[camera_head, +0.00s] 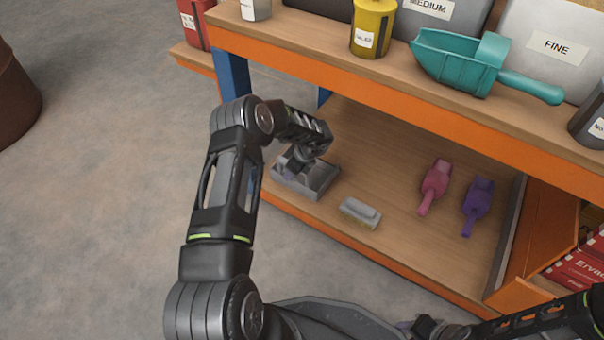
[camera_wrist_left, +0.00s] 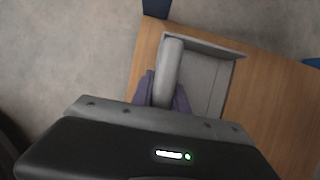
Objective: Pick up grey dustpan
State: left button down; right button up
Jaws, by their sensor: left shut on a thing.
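The grey dustpan (camera_head: 317,184) is at the left end of the lower wooden shelf in the head view. My left gripper (camera_head: 291,167) is at the dustpan, shut on its handle. In the left wrist view the dustpan's pan (camera_wrist_left: 208,78) and rounded handle (camera_wrist_left: 171,75) show, with the purple-grey fingers of my left gripper (camera_wrist_left: 163,94) on either side of the handle. I cannot tell whether the dustpan is clear of the shelf. My right arm shows at the lower right of the head view, but its fingertips do not show clearly.
A grey brush (camera_head: 360,212) lies right of the dustpan on the lower shelf (camera_head: 390,170). Pink (camera_head: 435,184) and purple (camera_head: 477,203) scoops lie farther right. The upper shelf's orange edge (camera_head: 400,115) overhangs; it holds a teal scoop (camera_head: 460,65) and a yellow can (camera_head: 372,25).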

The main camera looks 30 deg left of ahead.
pick_arm(q)
jog(key=shift+r, duration=0.15)
jog(key=shift+r+p, duration=0.4)
jog(key=shift+r, duration=0.1)
notch_tip(320, 180, up, 3)
jog(key=shift+r+p, duration=0.2)
jog(key=shift+p, duration=0.85)
jog(key=s+p, duration=0.4)
jog(key=s, duration=1.4)
jog(key=shift+d+f, duration=0.2)
jog(key=shift+f, duration=0.15)
